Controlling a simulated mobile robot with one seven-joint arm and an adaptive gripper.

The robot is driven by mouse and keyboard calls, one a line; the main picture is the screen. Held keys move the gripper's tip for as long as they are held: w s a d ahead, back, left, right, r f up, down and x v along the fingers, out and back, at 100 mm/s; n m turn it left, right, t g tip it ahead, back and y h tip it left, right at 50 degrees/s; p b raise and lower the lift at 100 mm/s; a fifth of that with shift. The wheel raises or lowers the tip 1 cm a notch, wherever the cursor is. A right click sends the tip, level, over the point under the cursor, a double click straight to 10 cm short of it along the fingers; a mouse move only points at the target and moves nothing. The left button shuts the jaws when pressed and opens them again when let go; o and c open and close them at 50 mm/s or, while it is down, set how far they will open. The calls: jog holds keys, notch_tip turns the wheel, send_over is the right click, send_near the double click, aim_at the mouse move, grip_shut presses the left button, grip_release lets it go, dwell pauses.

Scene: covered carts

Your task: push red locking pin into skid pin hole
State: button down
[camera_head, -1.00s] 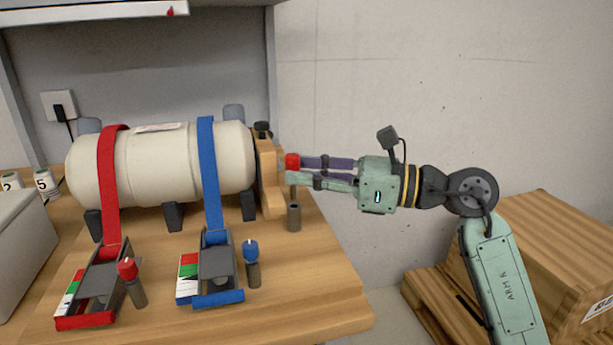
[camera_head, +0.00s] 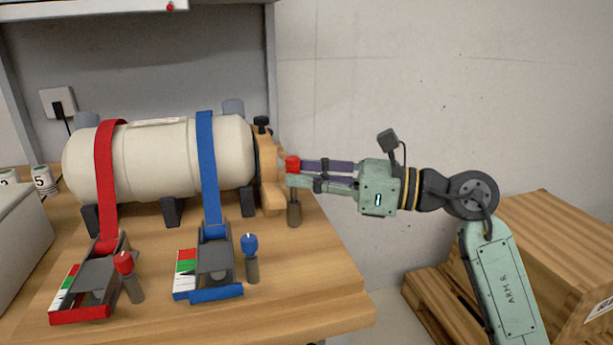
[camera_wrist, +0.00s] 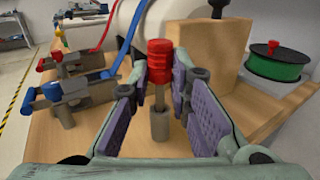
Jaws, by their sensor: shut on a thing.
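The red locking pin (camera_head: 292,164) has a ribbed red head and a thin grey shank; it stands upright in my gripper (camera_head: 293,172). Its red head also shows in the wrist view (camera_wrist: 159,58), between my two purple-padded fingers. The grey post with the skid pin hole (camera_head: 294,214) stands on the wooden top directly below the pin, and also shows in the wrist view (camera_wrist: 160,124). The shank meets the post's top in both views; how deep it sits is hidden. The red head is well above the post.
A cream tank (camera_head: 160,160) lies under a red strap (camera_head: 105,175) and a blue strap (camera_head: 207,165), beside a wooden end block (camera_head: 268,180). Two ratchets, with red and blue knobbed pins, stand in front. A green spool (camera_wrist: 273,66) sits at the right in the wrist view.

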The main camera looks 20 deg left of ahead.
jog(key=shift+f+b, duration=1.25)
jog(key=shift+f, duration=0.05)
jog(key=c, duration=1.4)
grip_release()
jog(key=shift+d, duration=0.1)
jog(key=d, duration=0.8)
jog(key=w+d, duration=0.1)
jog(key=d, duration=0.3)
jog(key=shift+s, duration=0.15)
